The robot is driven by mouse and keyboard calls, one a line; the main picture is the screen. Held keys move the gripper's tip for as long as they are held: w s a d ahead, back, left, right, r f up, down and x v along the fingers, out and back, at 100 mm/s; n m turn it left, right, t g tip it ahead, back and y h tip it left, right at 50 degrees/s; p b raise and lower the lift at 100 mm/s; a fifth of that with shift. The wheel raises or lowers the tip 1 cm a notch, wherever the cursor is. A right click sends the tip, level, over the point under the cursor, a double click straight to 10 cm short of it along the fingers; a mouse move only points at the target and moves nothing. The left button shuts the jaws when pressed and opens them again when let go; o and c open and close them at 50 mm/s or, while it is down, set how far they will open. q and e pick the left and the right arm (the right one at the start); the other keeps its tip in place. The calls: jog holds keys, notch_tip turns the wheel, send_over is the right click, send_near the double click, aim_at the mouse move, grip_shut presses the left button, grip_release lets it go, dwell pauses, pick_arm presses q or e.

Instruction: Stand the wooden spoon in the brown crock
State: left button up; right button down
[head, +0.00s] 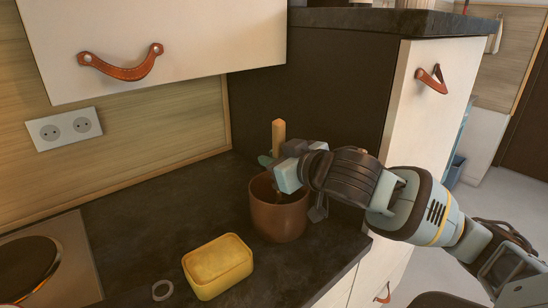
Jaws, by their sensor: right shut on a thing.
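The brown crock (279,222) stands upright on the dark countertop, close to the tall dark cabinet side. My right gripper (285,172) is over the crock's mouth, shut on the wooden spoon (279,136). The spoon is nearly upright, and its pale wooden end sticks up above the gripper. Its lower part is mostly hidden by the gripper and the crock's rim; it appears to reach into the mouth. I cannot tell whether it touches the bottom. My left gripper is not in view.
A yellow rectangular tub (218,266) stands in front and left of the crock. A hob (40,262) is at the far left. The counter between hob and crock is clear. An upper cabinet (160,45) overhangs the back.

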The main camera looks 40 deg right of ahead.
jog(key=c, duration=1.3)
grip_release()
jog(key=shift+o, duration=0.2)
jog(key=shift+s, duration=0.15)
jog(key=v, duration=0.5)
jog(key=shift+s, duration=0.1)
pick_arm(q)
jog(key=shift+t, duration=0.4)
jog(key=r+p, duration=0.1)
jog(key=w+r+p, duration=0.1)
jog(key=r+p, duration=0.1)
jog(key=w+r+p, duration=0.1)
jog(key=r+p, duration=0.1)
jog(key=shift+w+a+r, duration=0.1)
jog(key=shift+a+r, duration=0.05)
pick_arm(e)
jog(key=shift+v, duration=1.15)
